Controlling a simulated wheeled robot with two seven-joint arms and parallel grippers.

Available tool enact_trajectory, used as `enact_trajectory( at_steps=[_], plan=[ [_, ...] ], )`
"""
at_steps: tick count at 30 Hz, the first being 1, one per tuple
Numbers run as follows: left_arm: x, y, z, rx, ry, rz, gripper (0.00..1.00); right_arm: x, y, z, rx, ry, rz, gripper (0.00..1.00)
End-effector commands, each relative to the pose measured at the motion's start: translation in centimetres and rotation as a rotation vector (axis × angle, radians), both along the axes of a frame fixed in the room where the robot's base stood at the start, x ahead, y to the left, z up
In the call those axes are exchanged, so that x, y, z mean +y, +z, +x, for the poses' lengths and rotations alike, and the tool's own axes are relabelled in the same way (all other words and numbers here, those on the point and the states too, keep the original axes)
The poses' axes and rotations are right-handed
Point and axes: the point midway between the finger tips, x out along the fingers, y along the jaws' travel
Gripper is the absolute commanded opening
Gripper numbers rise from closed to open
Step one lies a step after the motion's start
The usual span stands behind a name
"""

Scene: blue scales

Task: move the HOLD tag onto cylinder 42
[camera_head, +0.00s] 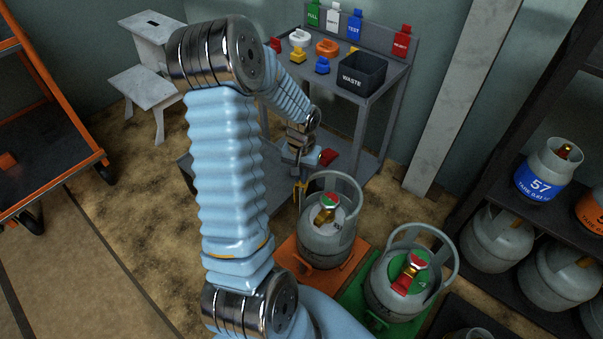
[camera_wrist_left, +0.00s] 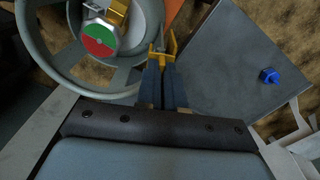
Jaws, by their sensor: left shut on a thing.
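My left gripper (camera_head: 299,180) points down just left of the collar of a grey cylinder (camera_head: 322,248) on an orange platform (camera_head: 290,262). In the left wrist view, its dark fingers (camera_wrist_left: 164,72) are shut on a small yellow tag-like piece (camera_wrist_left: 163,45), beside the outer edge of the collar ring (camera_wrist_left: 80,82). Its lettering is not readable. I cannot tell whether it touches the ring. The cylinder has a brass valve with a red and green disc (camera_wrist_left: 98,39). I cannot read 42 on any cylinder. My right gripper is out of view.
Another cylinder (camera_head: 385,292) with a red tag (camera_head: 404,283) stands on a green platform (camera_head: 358,298). The bench at the back carries hanging tags, valve parts and a WASTE bin (camera_head: 361,74). A rack at right holds cylinders, one marked 57 (camera_head: 540,188). An orange-framed cart (camera_head: 62,100) stands left.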

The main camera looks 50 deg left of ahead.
Motion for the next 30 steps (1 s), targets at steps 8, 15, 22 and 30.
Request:
enact_trajectory(
  at_steps=[8, 15, 22, 30],
  plan=[
    [0.00, -0.81, 0.01, 0.000, 0.000, 0.000, 0.00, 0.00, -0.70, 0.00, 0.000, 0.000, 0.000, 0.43],
    [0.00, -0.76, 0.01, 0.000, 0.000, 0.000, 0.15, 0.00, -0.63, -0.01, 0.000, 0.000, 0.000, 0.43],
    [0.00, -0.76, 0.01, 0.000, 0.000, 0.000, 0.37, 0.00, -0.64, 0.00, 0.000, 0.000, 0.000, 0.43],
    [0.00, -0.76, 0.01, 0.000, 0.000, 0.000, 0.37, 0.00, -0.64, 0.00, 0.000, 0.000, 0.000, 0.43]
  ],
)
